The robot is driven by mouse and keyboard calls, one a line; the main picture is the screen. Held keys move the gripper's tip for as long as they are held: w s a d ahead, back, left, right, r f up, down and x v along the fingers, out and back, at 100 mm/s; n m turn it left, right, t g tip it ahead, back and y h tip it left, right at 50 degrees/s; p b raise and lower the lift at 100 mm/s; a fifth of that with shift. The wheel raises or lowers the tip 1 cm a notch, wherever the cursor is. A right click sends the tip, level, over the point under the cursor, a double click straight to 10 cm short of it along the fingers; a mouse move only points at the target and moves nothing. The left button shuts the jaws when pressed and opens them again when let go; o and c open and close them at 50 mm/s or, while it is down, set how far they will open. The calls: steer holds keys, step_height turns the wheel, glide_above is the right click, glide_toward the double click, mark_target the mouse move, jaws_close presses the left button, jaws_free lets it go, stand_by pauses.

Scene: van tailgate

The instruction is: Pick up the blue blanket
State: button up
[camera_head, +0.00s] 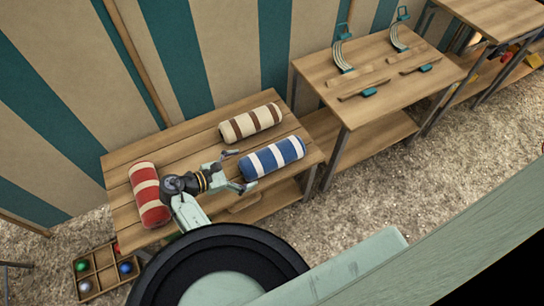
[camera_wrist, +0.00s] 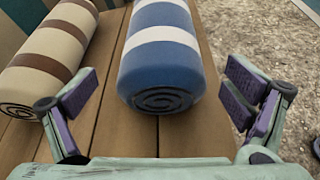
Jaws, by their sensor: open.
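The blue blanket (camera_head: 273,158) is a roll with white stripes, lying on the wooden table (camera_head: 122,194) in the head view. In the wrist view the blue blanket (camera_wrist: 164,78) lies ahead, its spiral end facing me. My gripper (camera_head: 240,170) is at the left end of the blue roll in the head view. In the wrist view my gripper (camera_wrist: 160,100) is open, one finger on each side of the near end of the roll. Neither finger appears to touch it. Nothing is between the fingers but the roll's near end and bare planks.
A brown-and-cream roll (camera_head: 250,123) lies behind the blue one; it also shows close to the left finger in the wrist view (camera_wrist: 44,60). A red-and-cream roll (camera_head: 149,194) lies at the table's left. A second table (camera_head: 375,65) stands to the right. A divided box (camera_head: 105,270) sits on the ground.

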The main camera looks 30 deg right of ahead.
mark_target(257, 163)
steer(key=x, duration=0.2)
steer(key=r+p+x, duration=0.1)
steer(key=x, duration=0.1)
steer(key=shift+s+d+f, duration=0.1)
steer(key=shift+d+f, duration=0.05)
steer(key=shift+d, duration=0.25)
steer(key=shift+d+f, duration=0.2)
steer(key=shift+d, duration=0.1)
steer(key=c, duration=1.5)
steer(key=shift+c, duration=0.2)
steer(key=shift+r, duration=0.1)
